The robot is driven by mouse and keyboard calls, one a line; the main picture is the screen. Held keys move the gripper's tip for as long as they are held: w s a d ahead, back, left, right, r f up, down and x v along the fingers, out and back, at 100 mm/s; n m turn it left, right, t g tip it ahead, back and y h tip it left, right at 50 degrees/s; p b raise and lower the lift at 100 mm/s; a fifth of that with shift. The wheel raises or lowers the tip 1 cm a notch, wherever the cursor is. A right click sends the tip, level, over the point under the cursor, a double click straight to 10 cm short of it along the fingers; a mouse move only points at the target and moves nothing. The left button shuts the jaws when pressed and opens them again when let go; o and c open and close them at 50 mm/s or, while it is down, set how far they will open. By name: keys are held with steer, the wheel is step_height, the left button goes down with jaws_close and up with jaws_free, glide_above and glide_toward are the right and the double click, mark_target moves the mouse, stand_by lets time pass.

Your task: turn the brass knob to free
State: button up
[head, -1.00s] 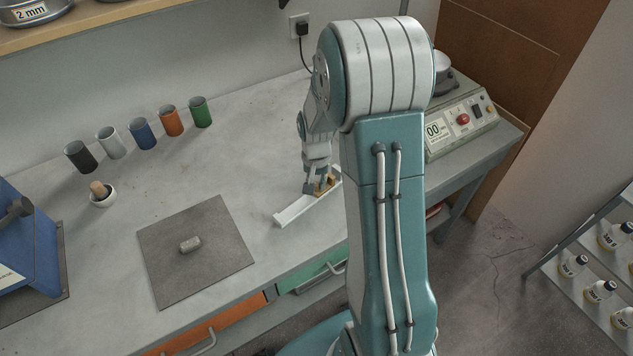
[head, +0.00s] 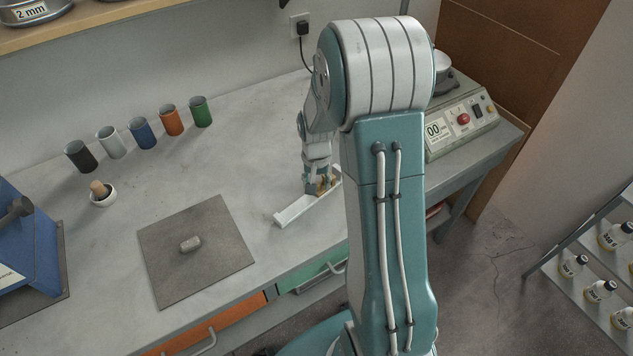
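The brass knob (head: 326,187) shows as a small gold-brown patch on a long pale bar-shaped fixture (head: 295,212) on the bench. My gripper (head: 320,188) points down at the knob, with its fingers at either side of it. The fingers look close against the knob, but the view is small and I cannot tell whether they grip it. The knob's markings cannot be read. My upper arm hides the right end of the fixture.
A grey mat (head: 215,262) with a small metal piece (head: 190,244) lies left of the fixture. Several coloured cups (head: 143,133) and a mortar (head: 103,194) stand farther back. A control box (head: 462,125) is at right. Bare bench lies between the mat and fixture.

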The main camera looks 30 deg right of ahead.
steer(key=shift+r, duration=0.1)
step_height(320, 180, up, 12)
steer(key=shift+f, duration=0.2)
steer(key=shift+w, duration=0.1)
step_height(320, 180, down, 12)
steer(key=m, duration=0.3)
steer(key=shift+r+m, duration=0.1)
steer(key=shift+m, duration=0.2)
stand_by(0.4)
jaws_close()
